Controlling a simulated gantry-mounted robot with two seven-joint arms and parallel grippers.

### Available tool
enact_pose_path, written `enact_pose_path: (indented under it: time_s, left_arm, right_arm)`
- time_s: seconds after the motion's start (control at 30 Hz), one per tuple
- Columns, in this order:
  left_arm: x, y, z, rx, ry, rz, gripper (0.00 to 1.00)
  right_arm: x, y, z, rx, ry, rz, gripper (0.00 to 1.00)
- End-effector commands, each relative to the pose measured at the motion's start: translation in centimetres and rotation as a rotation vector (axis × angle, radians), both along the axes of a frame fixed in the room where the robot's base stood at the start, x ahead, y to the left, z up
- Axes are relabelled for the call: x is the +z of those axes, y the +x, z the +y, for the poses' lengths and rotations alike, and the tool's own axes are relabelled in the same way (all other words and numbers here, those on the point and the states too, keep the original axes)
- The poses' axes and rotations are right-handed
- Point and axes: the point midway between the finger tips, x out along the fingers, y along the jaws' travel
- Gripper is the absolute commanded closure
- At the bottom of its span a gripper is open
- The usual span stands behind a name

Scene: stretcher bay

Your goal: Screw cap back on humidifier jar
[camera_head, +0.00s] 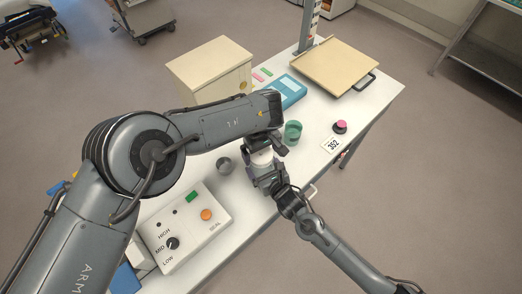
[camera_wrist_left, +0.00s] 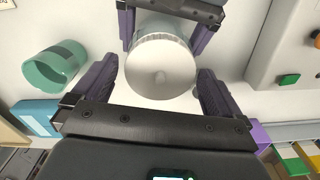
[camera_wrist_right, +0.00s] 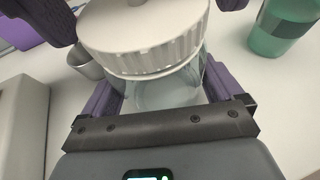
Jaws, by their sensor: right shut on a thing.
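The white ribbed cap (camera_wrist_right: 146,38) sits on top of the clear humidifier jar (camera_wrist_right: 165,92) in the right wrist view. I cannot tell how tightly it is seated. In the head view the cap (camera_head: 262,157) shows between my two grippers. My right gripper (camera_wrist_right: 160,90) is shut on the jar body, one purple finger on each side. My left gripper (camera_wrist_left: 158,88) is open above the cap, its fingers spread to either side with gaps visible. The cap (camera_wrist_left: 160,66) shows from above in the left wrist view. The jar body is mostly hidden there.
A green cup (camera_head: 293,132) stands right of the jar, a small metal cup (camera_head: 224,165) left of it. A control box (camera_head: 186,228) with knob and buttons is at the near left. A cream box (camera_head: 210,68), blue case (camera_head: 290,92) and wooden board (camera_head: 335,66) stand farther back.

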Motion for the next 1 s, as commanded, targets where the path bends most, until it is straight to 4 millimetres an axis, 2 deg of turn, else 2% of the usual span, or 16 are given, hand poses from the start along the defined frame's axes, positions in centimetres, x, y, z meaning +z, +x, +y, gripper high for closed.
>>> enact_pose_path:
  time_s: [0.17,0.53,1.0]
  left_arm:
    - [0.4,0.0,0.0,0.001,0.000,-0.001,0.00]
    - [4.1,0.0,0.0,0.002,0.000,-0.001,0.00]
    - [4.4,0.0,0.0,0.012,0.001,-0.001,0.00]
  right_arm:
    - [-0.1,0.0,-0.1,-0.001,-0.001,0.002,0.91]
    - [-0.1,0.0,-0.1,-0.001,-0.002,0.001,0.91]
    - [-0.1,0.0,-0.1,-0.001,-0.002,0.001,0.91]
